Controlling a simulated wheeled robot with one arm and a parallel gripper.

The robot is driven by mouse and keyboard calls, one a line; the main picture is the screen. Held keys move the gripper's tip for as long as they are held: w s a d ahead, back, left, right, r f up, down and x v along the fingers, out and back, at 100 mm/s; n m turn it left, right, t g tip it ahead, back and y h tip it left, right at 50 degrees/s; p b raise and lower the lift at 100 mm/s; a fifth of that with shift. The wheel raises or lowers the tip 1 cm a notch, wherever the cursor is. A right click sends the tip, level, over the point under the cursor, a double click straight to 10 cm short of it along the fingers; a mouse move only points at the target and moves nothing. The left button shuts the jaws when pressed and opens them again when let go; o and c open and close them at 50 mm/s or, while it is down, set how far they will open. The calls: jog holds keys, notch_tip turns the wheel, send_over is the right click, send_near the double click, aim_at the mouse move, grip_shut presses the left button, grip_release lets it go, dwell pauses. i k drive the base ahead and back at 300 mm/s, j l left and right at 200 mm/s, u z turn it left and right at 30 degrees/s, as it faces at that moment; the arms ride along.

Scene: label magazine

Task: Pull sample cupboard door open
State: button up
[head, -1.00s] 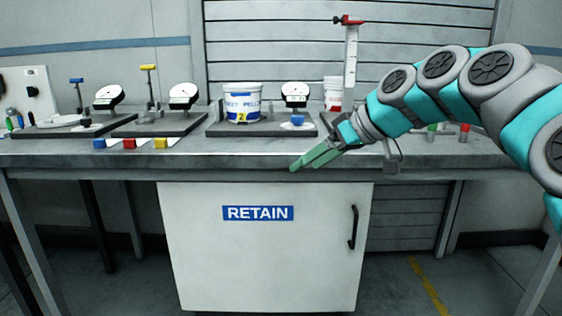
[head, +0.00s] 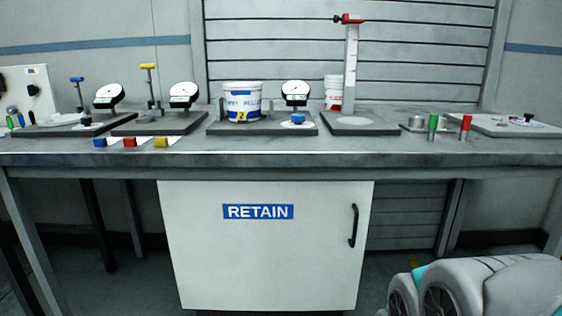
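The sample cupboard (head: 262,262) is a white box under the bench, with a blue RETAIN label (head: 258,212) on its front. Its door looks shut. A black vertical bar handle (head: 353,226) sits near the door's right edge. My arm shows only as grey and teal links at the lower right, to the right of the cupboard. My gripper is out of the frame, so its place relative to the handle cannot be seen.
The grey bench top (head: 300,158) overhangs the cupboard. It carries a white bucket (head: 243,101), dial gauges, a tall height gauge (head: 351,70) and several coloured blocks. Bench legs stand at both sides. The floor before the handle looks clear.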

aim_at(234, 245)
jog(key=k+j, duration=0.15)
jog(key=j, duration=0.2)
jog(key=k+j, duration=0.2)
jog(key=j, duration=0.15)
jog(key=k+j, duration=0.15)
jog(key=j, duration=0.25)
jog(key=z, duration=0.05)
